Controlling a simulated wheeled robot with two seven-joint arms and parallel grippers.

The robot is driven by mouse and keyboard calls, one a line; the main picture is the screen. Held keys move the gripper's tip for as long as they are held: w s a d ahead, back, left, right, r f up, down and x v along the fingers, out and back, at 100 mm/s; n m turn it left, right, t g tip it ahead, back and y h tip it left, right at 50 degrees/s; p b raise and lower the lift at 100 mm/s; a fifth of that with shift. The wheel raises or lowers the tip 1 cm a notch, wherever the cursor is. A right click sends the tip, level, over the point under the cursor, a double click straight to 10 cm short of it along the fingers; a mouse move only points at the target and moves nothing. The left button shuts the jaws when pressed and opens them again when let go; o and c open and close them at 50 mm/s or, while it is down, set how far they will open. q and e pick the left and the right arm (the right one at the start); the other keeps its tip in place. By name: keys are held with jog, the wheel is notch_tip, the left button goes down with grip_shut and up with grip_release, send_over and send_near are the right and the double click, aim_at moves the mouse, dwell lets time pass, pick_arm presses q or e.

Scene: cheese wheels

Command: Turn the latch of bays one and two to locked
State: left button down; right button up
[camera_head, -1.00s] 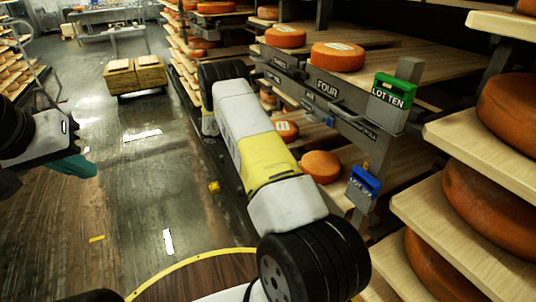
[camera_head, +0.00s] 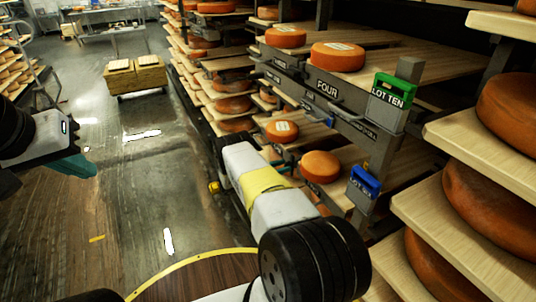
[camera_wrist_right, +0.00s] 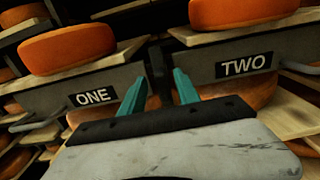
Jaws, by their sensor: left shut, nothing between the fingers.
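In the right wrist view, the bay label ONE (camera_wrist_right: 93,96) is on a grey front at left and the label TWO (camera_wrist_right: 243,65) is on a front at right. A dark upright post (camera_wrist_right: 159,72) stands between the two fronts. My right gripper (camera_wrist_right: 160,90) is open, its teal fingers apart and pointing at the gap between the bays. I cannot make out the latches or their positions. My left gripper (camera_head: 84,166) is shut and empty at the left edge of the head view, far from the racks.
A rack front labelled FOUR (camera_head: 327,89) carries cheese wheels, with a green LOT TEN tag (camera_head: 391,91) and a blue tag (camera_head: 365,183) beside it. Shelves of large wheels (camera_head: 508,110) stand close at right. A cart (camera_head: 136,74) stands on the open floor at left.

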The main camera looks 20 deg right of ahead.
jog(key=shift+d, duration=0.8)
grip_shut()
